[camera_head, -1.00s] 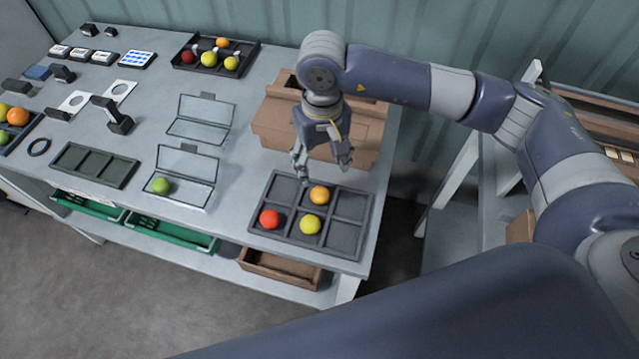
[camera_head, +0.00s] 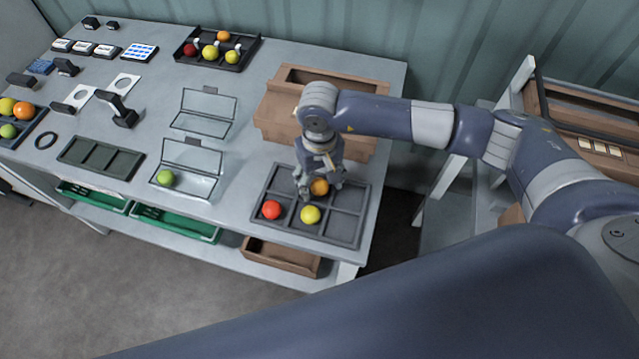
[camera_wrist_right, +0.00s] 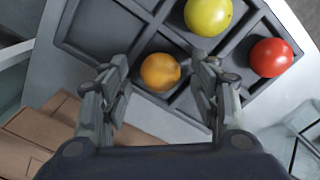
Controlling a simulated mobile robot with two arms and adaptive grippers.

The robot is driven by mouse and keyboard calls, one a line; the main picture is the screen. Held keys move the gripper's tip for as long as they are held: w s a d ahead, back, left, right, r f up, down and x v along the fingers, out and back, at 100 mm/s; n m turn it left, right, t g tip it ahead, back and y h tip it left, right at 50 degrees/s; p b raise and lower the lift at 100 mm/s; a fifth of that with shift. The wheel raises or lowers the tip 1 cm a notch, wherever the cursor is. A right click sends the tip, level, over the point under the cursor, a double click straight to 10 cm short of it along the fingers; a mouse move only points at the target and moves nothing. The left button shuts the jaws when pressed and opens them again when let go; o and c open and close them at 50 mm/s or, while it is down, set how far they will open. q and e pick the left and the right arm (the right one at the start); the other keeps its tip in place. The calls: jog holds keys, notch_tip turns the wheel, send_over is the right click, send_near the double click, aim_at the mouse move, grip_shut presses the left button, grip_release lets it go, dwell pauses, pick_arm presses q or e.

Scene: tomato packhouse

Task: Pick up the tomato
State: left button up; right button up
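An orange tomato (camera_head: 319,187) sits in a back compartment of the dark divided tray (camera_head: 345,240). It also shows in the right wrist view (camera_wrist_right: 160,72), between and just beyond the fingertips. My right gripper (camera_head: 320,190) is above and around the orange tomato's back side, with its fingers (camera_wrist_right: 160,85) spread apart and nothing held. A yellow tomato (camera_head: 310,214) and a red tomato (camera_head: 271,209) sit in front compartments of the same tray. They also show in the wrist view as yellow (camera_wrist_right: 208,14) and red (camera_wrist_right: 271,57). My left gripper is not in view.
A cardboard box (camera_head: 275,115) stands just behind the tray. Clear hinged boxes (camera_head: 190,170) lie to the left, one with a green tomato (camera_head: 165,177). A second dark tray (camera_head: 255,50) holding several tomatoes is at the back. The table's right edge is close to the tray.

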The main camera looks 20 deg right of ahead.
jog(key=shift+s, duration=0.1)
jog(key=c, duration=0.5)
jog(key=shift+c, duration=0.2)
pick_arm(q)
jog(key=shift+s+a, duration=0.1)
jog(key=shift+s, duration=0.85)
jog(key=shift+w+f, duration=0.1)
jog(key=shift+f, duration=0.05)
pick_arm(e)
jog(key=shift+r, duration=0.15)
